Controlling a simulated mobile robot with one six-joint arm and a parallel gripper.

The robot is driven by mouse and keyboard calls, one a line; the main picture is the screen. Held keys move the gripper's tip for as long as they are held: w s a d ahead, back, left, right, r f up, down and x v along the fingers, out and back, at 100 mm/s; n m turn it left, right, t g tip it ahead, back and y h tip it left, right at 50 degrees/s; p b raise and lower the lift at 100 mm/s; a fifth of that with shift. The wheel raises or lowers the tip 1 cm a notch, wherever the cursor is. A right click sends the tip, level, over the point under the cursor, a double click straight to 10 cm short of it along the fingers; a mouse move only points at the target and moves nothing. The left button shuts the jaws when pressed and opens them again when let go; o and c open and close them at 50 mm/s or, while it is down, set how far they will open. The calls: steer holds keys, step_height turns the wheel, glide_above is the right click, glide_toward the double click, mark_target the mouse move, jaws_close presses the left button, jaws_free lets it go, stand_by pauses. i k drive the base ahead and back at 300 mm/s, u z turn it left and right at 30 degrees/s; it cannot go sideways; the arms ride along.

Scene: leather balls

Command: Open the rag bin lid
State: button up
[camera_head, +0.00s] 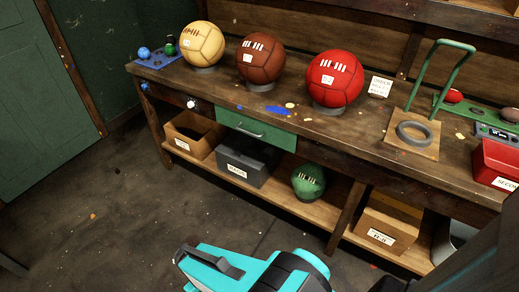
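No label clearly reads as rags, so I cannot tell for certain which container is the rag bin. A dark grey box (246,166) with a white label stands on the lower shelf, its flat top apparently closed. A pale grey container (460,230) shows partly at the lower right, mostly hidden behind a large dark shape. My teal arm (236,250) rises at the bottom centre, in front of the bench and apart from the boxes. A dark grey bracket-like part sits on its left end; I cannot make out two fingertips.
The wooden bench (350,131) carries yellow, brown and red balls on stands, a green-handled frame (437,80) and a red box (497,163). Below are a green drawer (256,129), an open cardboard box (194,134), a green ball (308,181) and another cardboard box (388,222). Floor at left is clear.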

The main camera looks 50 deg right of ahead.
mark_target(252, 151)
steer(key=u, duration=1.35)
steer(key=k, duration=0.1)
steer(key=z, duration=2.85)
steer(key=k, duration=0.9)
steer(key=u, duration=0.15)
steer(key=i, duration=0.85)
steer(key=z, duration=0.05)
